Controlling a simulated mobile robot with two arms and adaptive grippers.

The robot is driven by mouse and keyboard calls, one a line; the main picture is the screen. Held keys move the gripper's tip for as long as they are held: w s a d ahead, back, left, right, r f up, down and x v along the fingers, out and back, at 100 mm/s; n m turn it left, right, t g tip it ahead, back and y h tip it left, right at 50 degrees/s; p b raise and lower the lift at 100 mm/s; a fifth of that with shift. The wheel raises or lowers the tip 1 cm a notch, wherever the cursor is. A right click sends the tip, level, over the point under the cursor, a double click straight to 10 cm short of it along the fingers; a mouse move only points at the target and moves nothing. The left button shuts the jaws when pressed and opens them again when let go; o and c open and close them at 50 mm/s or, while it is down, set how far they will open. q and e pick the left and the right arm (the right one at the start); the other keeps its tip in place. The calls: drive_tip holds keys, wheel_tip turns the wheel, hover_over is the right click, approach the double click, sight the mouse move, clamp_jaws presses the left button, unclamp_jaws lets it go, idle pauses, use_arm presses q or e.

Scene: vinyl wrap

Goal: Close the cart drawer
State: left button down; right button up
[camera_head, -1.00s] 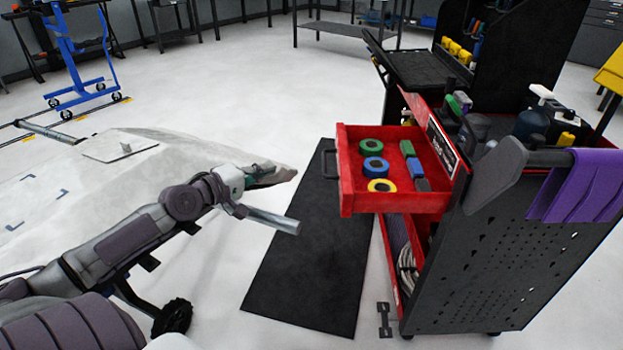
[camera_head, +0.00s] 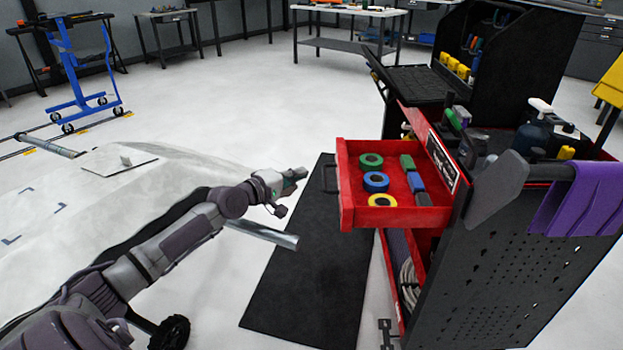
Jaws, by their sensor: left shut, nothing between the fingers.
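The red cart drawer (camera_head: 346,200) is pulled out to the left from the tool cart (camera_head: 500,270). A dark handle (camera_head: 329,173) is on its left front. Rolls of tape, green (camera_head: 371,161), blue (camera_head: 376,182) and yellow (camera_head: 382,200), lie inside beside a row of small blocks (camera_head: 415,182). My left gripper (camera_head: 299,174) is shut and empty. It is just left of the drawer handle in the picture, with a small gap between them. My right gripper is not in view.
A black mat (camera_head: 305,270) lies on the floor beside the cart. A pale, curved panel (camera_head: 80,200) is at the left behind my arm. A purple cloth (camera_head: 580,200) hangs on the cart's right side. A blue stand (camera_head: 75,80) is far left.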

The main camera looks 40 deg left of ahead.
use_arm(q)
drive_tip(key=d, duration=0.1)
drive_tip(key=w+d, duration=0.1)
drive_tip(key=d, duration=0.1)
drive_tip(key=shift+w+f+p, duration=0.3)
drive_tip(key=shift+w+f, duration=0.05)
drive_tip(key=shift+f, duration=0.05)
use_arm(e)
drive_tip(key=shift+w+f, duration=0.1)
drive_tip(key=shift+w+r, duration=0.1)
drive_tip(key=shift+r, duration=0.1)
